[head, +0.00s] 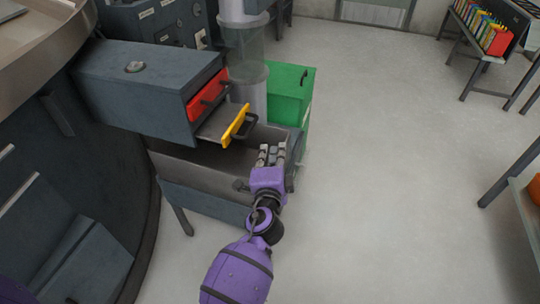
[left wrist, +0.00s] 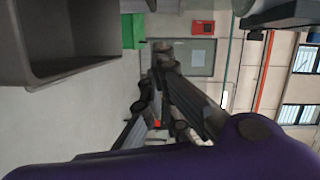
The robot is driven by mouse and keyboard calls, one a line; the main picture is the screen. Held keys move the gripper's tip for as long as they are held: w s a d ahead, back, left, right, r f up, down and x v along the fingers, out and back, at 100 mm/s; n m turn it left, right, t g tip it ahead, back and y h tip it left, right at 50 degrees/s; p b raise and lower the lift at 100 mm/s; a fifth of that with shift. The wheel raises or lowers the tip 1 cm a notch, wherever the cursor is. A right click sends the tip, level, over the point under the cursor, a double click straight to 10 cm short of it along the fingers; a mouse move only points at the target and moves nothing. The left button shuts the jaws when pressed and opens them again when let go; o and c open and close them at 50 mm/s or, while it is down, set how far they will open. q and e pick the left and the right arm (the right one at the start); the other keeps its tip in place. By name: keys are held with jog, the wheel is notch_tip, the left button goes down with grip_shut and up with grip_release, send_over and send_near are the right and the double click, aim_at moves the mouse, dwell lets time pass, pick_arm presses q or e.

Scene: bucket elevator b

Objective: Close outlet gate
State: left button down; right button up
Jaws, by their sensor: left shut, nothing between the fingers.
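A yellow-fronted slide plate (head: 235,125) with a dark handle sticks out from under the grey-blue housing, its bare grey top showing. A red-fronted gate (head: 206,94) with a dark handle sits against the housing just above it. No label shows which is the outlet gate. My left gripper (head: 271,153), on a purple arm, is shut and empty. In the picture it is right of and below the yellow handle, by the right end of an open grey bin; contact is not visible. Its dark fingers fill the middle of the left wrist view (left wrist: 165,90). My right gripper is not seen.
The open bin (head: 190,165) stands below the slide plate; its wall also shows in the left wrist view (left wrist: 75,60). A green box (head: 290,92) and a clear pipe (head: 246,45) stand behind. Floor to the right is clear up to a table (head: 520,190).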

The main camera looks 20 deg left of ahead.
pick_arm(q)
jog(key=w+a+f, duration=0.1)
jog(key=w+a, duration=0.4)
jog(key=w, duration=0.2)
jog(key=shift+a+f, duration=0.15)
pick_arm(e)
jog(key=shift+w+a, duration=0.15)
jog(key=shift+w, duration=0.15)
pick_arm(q)
jog(key=shift+s, duration=0.1)
send_near(240, 121)
jog(key=x, duration=0.5)
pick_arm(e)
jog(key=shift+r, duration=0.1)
